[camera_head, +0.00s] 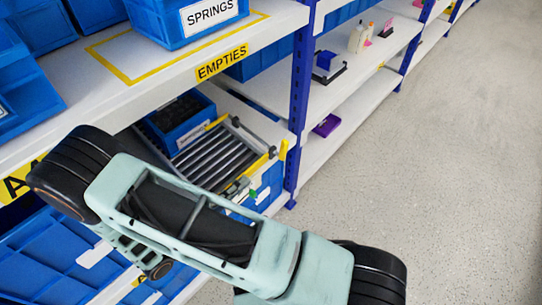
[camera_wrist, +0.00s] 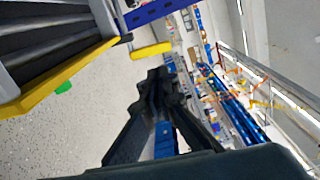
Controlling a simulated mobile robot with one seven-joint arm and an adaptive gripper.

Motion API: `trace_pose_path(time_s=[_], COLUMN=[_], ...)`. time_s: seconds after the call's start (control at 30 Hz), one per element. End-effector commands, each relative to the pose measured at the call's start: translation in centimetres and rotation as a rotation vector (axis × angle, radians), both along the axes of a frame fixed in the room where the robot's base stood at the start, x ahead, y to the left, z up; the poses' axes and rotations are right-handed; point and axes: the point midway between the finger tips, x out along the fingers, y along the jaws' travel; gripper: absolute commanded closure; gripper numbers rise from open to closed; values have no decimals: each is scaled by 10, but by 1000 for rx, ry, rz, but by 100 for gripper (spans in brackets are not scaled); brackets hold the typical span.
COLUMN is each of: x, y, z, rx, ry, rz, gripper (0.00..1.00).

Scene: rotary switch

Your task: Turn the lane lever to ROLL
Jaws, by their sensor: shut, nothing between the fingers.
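The roller lane (camera_head: 205,152) has grey rollers and a yellow front edge, on the shelf below the EMPTIES label. The lane lever appears to be the yellow bar (camera_wrist: 151,51) at the lane's corner in the wrist view; a yellow upright piece (camera_head: 283,149) at the lane's right corner in the head view may be the same part. My gripper (camera_wrist: 160,76) is shut and empty. Its fingertips lie just below the yellow bar in the wrist picture; I cannot tell whether they touch. No ROLL marking is readable.
A blue bin (camera_head: 178,122) with dark contents stands behind the lane. A blue shelf post (camera_head: 298,110) rises right of it. A blue SPRINGS bin (camera_head: 188,18) sits on the shelf above. The grey aisle floor (camera_head: 450,150) to the right is clear.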

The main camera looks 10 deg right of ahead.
Motion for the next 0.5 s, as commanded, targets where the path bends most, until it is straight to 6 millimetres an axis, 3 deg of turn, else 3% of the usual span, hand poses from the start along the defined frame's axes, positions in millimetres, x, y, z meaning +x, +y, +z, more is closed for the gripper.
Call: trace_pose_path(time_s=[0.17, 0.5], x=[9, 50], y=[-13, -71], z=[0, -1], rx=[-1, 0], ry=[-1, -2], rz=[-3, -5], gripper=[100, 100])
